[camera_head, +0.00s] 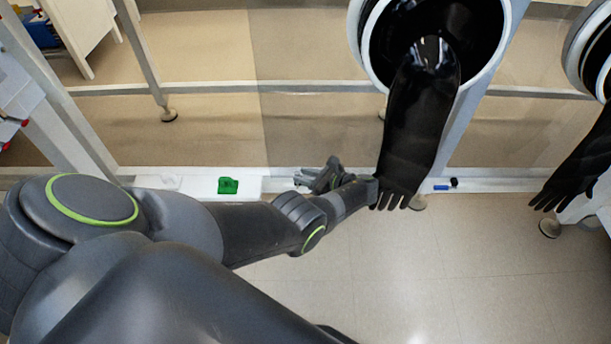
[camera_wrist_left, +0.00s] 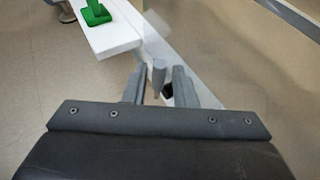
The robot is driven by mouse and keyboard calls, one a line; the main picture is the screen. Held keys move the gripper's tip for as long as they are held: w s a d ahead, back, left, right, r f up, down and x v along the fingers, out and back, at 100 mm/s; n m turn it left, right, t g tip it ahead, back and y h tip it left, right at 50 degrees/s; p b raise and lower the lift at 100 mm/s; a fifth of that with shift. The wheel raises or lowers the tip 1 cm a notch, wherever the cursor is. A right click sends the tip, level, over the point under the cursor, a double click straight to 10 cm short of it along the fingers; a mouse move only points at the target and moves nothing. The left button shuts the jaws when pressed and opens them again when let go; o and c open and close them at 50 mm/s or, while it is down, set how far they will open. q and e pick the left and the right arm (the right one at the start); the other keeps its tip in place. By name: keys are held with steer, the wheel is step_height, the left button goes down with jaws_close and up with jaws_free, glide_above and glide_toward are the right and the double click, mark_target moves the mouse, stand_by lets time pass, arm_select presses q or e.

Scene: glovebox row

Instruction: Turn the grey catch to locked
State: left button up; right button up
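A short grey upright peg (camera_wrist_left: 158,76), which looks like the grey catch, shows in the left wrist view between the two fingers of my left gripper (camera_wrist_left: 160,88). The fingers are apart, one on each side of the peg, with a narrow gap visible on both sides. I cannot tell whether the peg lies fully between the fingertips or just beyond them. In the head view my left gripper (camera_head: 322,176) is at the white rail, left of a hanging black glove; the catch cannot be made out there. My right gripper is not in view.
A green block-like part (camera_head: 228,186) sits on a white ledge (camera_head: 250,184) left of my gripper. A black glove (camera_head: 415,130) hangs from a round port close to my left arm. A blue item (camera_head: 440,188) lies on the rail to the right. Another black glove (camera_head: 578,165) hangs far right.

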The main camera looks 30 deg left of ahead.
arm_select(q)
steer(key=v, duration=1.7)
steer(key=shift+d+p, duration=0.2)
steer(key=shift+p, duration=0.25)
steer(key=shift+s+a, duration=0.1)
